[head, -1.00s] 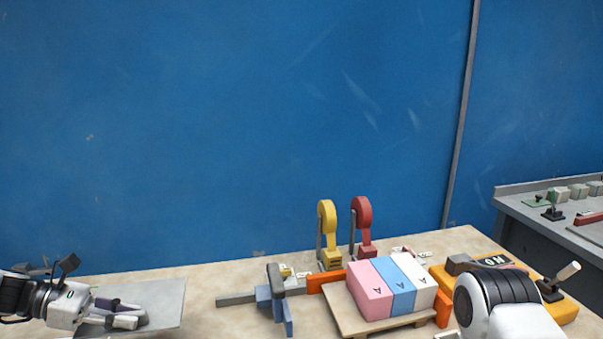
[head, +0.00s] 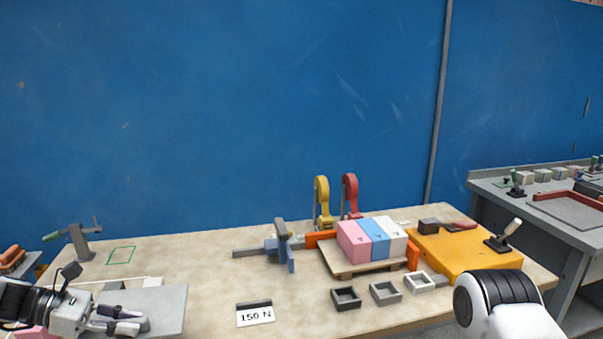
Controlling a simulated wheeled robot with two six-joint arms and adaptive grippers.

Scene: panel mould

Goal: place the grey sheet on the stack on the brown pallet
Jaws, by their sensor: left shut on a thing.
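The flat grey sheet (head: 165,300) is at the lower left in the head view. My left gripper (head: 130,321) is shut on it, and the fingers hide part of the sheet. The brown pallet (head: 345,268) lies on the table right of centre. On it stand a pink block (head: 353,243), a blue block (head: 374,237) and a white block (head: 393,238), side by side and touching. The sheet is well left of the pallet. Part of my right arm shows at the lower right, but its gripper is out of view.
A blue-grey clamp (head: 280,245) and orange end pieces (head: 320,239) flank the pallet. Small open trays (head: 385,292) and a "150 N" card (head: 255,315) lie in front. Yellow (head: 322,205) and red (head: 350,195) upright tools stand behind. The table's middle left is mostly clear.

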